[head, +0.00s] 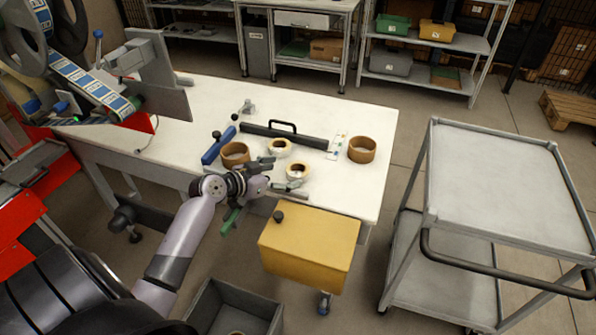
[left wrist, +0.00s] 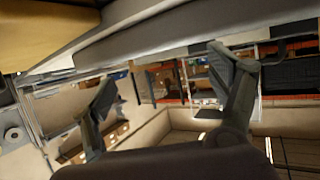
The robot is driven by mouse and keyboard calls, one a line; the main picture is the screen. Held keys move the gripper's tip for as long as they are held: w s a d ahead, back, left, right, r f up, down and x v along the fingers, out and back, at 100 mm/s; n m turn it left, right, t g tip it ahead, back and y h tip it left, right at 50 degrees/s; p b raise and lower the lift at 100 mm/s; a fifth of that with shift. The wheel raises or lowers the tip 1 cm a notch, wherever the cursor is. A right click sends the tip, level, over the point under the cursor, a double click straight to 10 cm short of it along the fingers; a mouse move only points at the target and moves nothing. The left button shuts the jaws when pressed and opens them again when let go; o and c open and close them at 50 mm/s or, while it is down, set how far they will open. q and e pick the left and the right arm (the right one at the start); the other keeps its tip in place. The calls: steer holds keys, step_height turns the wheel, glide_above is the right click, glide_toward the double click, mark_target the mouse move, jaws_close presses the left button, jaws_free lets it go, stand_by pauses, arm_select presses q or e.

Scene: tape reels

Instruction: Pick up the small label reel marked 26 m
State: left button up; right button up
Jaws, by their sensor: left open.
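Two small pale reels with yellowish-brown cores lie on the white table (head: 345,110): one farther back (head: 280,147), one nearer the front edge (head: 297,170). Two larger brown reels lie to the left (head: 235,153) and right (head: 362,149) of them. No marking is legible, so I cannot tell which reel is 26 m. My left gripper (head: 279,175) is open, at the table's front edge, just left of the nearer pale reel. In the left wrist view its fingers (left wrist: 168,92) are spread with nothing between them; no reel shows clearly there. My right gripper is out of view.
A yellow box (head: 309,250) stands at the table's front. A grey bin (head: 235,307) is below. A grey cart (head: 510,180) stands right. The table's back right is clear.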

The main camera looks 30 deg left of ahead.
mark_target(303, 168)
arm_select(q)
steer(key=x, duration=0.5)
steer(key=shift+r+p, duration=0.1)
steer(key=shift+p, duration=0.2)
steer(key=shift+c, duration=0.2)
steer(key=c, duration=1.2)
